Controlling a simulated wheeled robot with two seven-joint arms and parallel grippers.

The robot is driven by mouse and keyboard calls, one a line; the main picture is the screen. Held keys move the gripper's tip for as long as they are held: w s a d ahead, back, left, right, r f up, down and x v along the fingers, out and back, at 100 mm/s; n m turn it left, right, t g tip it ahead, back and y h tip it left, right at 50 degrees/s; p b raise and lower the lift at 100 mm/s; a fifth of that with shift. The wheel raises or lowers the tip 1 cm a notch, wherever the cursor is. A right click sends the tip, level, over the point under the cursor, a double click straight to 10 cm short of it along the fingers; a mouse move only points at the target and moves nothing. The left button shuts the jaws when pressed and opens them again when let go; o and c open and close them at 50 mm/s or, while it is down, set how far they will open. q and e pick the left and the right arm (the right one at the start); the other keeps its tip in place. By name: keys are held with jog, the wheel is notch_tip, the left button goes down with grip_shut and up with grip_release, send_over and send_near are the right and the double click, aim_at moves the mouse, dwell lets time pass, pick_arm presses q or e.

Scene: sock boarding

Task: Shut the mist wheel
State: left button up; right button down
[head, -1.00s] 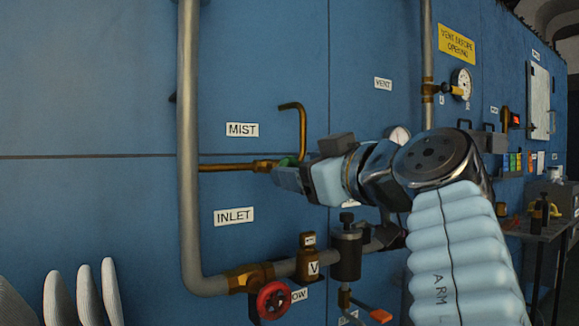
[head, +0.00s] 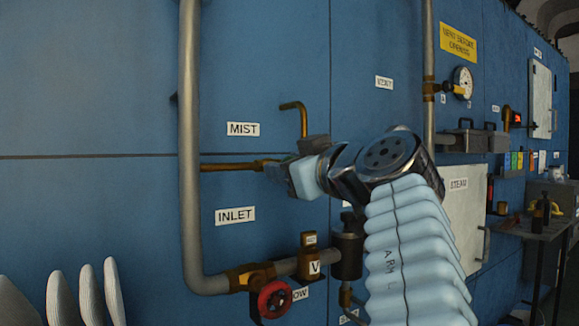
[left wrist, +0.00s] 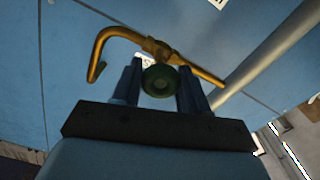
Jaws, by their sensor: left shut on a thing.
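The mist wheel (left wrist: 162,80) is a small dark green round handwheel on a brass pipe (left wrist: 118,32), seen in the left wrist view between my two fingers. My left gripper (left wrist: 158,88) is shut on it, one finger at each side. In the head view my left gripper (head: 281,174) is at the right end of the brass pipe (head: 230,166), below and right of the MIST label (head: 243,129). The gripper hides the wheel there. My right gripper is in neither view.
A thick grey pipe (head: 190,150) runs down left of the brass pipe and bends right under it. A red wheel (head: 273,299) sits low on it, below the INLET label (head: 235,215). A STEAM door (head: 463,225) is behind my arm at right.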

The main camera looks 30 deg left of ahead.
pick_arm(q)
jog(key=shift+m, duration=0.3)
jog(key=shift+r+m+p, duration=0.1)
jog(key=shift+m+p, duration=0.3)
jog(key=shift+m, duration=0.2)
jog(key=shift+m+p, duration=0.35)
jog(key=shift+m, duration=0.85)
jog(key=m, duration=0.5)
jog(key=shift+w+d+m, duration=0.1)
jog(key=shift+m, duration=0.2)
jog(key=m, duration=1.1)
jog(key=shift+m, duration=0.4)
jog(key=shift+f, duration=0.2)
jog(key=o, duration=1)
jog(key=shift+w, duration=0.1)
